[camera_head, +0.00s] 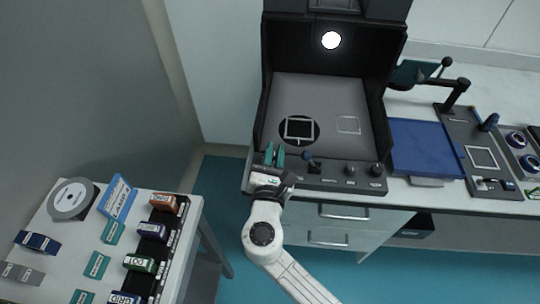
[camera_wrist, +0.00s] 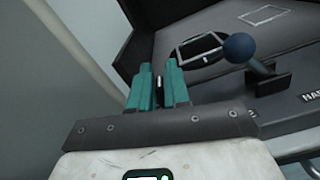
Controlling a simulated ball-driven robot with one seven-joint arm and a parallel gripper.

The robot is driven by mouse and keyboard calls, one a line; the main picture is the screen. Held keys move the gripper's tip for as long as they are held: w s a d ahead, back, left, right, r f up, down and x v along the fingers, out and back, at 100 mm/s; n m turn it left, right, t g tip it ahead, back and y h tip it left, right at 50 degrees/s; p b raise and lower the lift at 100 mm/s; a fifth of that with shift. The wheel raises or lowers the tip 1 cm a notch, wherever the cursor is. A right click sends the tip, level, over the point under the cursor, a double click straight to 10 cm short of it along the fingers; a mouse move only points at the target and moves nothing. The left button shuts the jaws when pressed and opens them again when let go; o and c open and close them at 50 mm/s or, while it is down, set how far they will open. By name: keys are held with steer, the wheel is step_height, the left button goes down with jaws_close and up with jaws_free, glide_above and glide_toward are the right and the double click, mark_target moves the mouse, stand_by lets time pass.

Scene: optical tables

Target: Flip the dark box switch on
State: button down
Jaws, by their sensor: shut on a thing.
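The dark box (camera_head: 270,98) stands open at the front, with a grey floor inside and a bright round light at its back. My gripper (camera_head: 273,154) is at the left end of its front panel, with teal fingers pointing into the box. In the wrist view my gripper (camera_wrist: 160,85) is shut on a small dark thing with a pale edge, likely the switch (camera_wrist: 159,82). The fingers hide most of it, so its position cannot be told. A blue ball-topped lever (camera_wrist: 239,48) stands just right of the fingers; it also shows in the head view (camera_head: 307,156).
Black knobs (camera_head: 376,169) sit further right on the panel. A white frame on a black disc (camera_head: 299,129) lies inside the box. A blue mat (camera_head: 426,147) and a grey device (camera_head: 458,135) are to the right. A side table (camera_head: 190,205) with labelled blocks stands at the left.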

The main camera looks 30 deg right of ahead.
steer(key=shift+s+d+f+m+b, duration=0.2)
steer(key=shift+m+b, duration=0.25)
steer(key=shift+m, duration=0.25)
steer(key=shift+s+d+f+m+b, duration=0.15)
steer(key=shift+m+b, duration=0.3)
steer(key=shift+m, duration=0.25)
steer(key=c, duration=1.2)
jaws_free()
steer(key=shift+r, duration=0.1)
steer(key=v, duration=1)
steer(key=shift+s+a, duration=0.2)
steer(key=shift+s, duration=0.1)
